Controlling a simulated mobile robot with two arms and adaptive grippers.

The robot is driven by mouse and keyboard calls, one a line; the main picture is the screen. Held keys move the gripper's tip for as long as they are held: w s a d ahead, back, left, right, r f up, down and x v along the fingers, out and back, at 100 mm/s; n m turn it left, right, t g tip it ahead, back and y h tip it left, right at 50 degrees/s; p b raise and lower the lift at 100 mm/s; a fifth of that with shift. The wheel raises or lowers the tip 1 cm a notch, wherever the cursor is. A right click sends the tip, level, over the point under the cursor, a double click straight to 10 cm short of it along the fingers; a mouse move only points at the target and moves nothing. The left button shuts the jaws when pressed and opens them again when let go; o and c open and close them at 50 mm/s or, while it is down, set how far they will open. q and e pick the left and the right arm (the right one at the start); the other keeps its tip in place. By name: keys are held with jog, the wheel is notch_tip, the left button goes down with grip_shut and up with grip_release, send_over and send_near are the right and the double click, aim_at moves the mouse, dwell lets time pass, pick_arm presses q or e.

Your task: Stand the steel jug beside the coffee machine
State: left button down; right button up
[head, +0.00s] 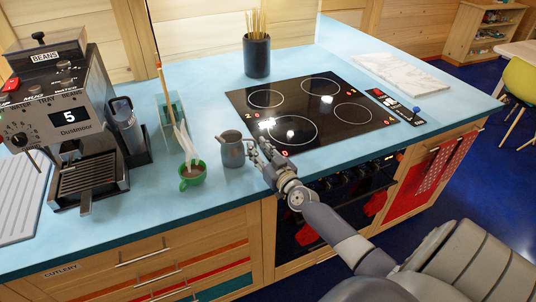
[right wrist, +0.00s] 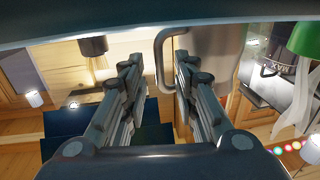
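The steel jug (head: 232,153) stands upright on the blue counter, right of the green cup and in front of the hob. My right gripper (head: 259,153) is just right of the jug, on its handle side. In the right wrist view, which looks upside down, the jug (right wrist: 217,45) is beyond the fingers and its handle (right wrist: 161,60) shows between the two open fingertips (right wrist: 158,82). I cannot tell whether either finger touches the handle. The coffee machine (head: 70,125) stands at the left of the counter. My left gripper is not in view.
A green cup (head: 191,178) sits between machine and jug, with a teal holder (head: 173,120) behind it. A grey container (head: 124,122) adjoins the machine's right side. The black hob (head: 320,108) lies right of the jug. Bare counter (head: 150,205) shows in front of the cup.

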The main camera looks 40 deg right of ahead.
jog(key=s+a, duration=0.1)
jog(key=s, duration=1.1)
jog(key=shift+a, duration=0.15)
